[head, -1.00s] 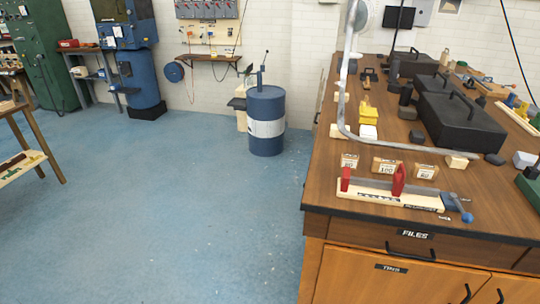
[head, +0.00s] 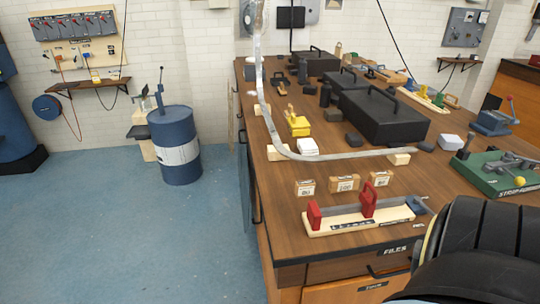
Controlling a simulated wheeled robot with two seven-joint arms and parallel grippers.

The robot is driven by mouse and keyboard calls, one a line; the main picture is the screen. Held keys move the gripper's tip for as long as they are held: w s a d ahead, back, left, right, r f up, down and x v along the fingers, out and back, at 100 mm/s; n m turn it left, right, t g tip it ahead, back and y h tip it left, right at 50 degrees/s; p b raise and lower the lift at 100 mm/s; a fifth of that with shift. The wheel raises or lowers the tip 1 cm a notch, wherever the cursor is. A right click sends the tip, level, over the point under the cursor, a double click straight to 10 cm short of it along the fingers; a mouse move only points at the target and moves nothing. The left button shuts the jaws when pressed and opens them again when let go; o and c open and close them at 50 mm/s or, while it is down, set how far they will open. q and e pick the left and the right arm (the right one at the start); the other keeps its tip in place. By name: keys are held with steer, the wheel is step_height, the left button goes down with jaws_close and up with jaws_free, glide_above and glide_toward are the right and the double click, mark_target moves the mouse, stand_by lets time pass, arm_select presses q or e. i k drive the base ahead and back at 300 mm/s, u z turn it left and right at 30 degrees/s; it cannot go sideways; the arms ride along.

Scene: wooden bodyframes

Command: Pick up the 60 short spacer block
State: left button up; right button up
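Three small wooden blocks with white number labels stand in a row on the wooden bench (head: 262,205): a left block (head: 305,187), a wider middle block (head: 344,183) and a right block (head: 379,178). The middle label looks like 100. The other two labels are too small to read surely, so I cannot tell which is the 60 spacer. Neither of my grippers is in view. A dark arm part of mine fills the lower right corner.
A clamp fixture with red uprights (head: 368,200) lies in front of the blocks. A bent metal rail (head: 330,157) curves behind them. Black cases (head: 385,115) and a green base (head: 500,175) stand farther back and right. A blue drum (head: 175,145) stands on the floor left.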

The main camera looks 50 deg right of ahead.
mark_target(303, 188)
steer(key=i, duration=2.6)
steer(key=z, duration=3.15)
